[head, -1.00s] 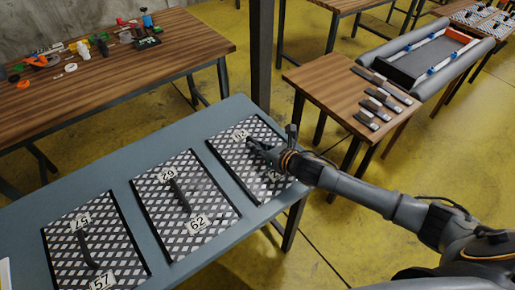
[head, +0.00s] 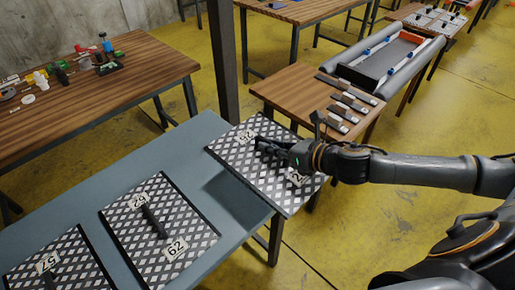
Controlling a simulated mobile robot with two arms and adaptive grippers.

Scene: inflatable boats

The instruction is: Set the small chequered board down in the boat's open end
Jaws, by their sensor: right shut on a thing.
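The chequered board (head: 240,158) is in the grasp of my right gripper (head: 268,146), which is shut around the board's handle. The board is raised above the grey-blue table, casting a shadow on it, and its right part overhangs the table edge. My gripper hides the handle and part of the top. The boat (head: 415,78) stands at the upper right, with grey side tubes, a dark floor and blue-and-white fittings. Its far end has an orange panel; the end facing the small wooden table has no tube across it. My left gripper is out of view.
Two more chequered boards, a middle one (head: 128,222) and one at lower left (head: 80,262), lie on the grey-blue table (head: 45,213). Several dark strips with light ends lie on the wooden table (head: 283,88) before the boat. A dark post (head: 224,60) stands behind.

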